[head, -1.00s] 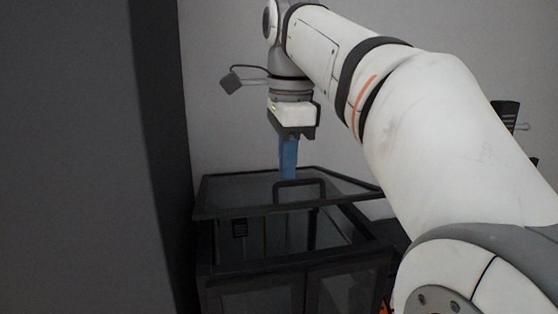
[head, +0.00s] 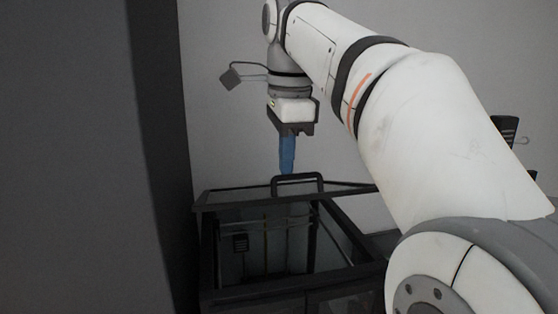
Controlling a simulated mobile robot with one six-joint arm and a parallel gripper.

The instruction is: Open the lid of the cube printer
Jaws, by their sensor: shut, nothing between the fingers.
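The cube printer (head: 262,292) is a dark-framed box with clear panels, low in the middle of the head view. Its lid (head: 235,196), a dark frame with a clear pane, is raised partway and seen nearly edge-on, with a gap between it and the printer's top frame. A dark loop handle (head: 297,176) stands up from the lid. My gripper (head: 287,172) points down with its blue fingers shut and empty. The fingertips are close to the handle's top bar; I cannot tell whether they touch it or the lid.
A large dark panel (head: 80,150) fills the left side, close to the printer's left edge. A plain grey wall (head: 225,120) stands behind. A dark object (head: 505,128) shows partly behind my arm at the right.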

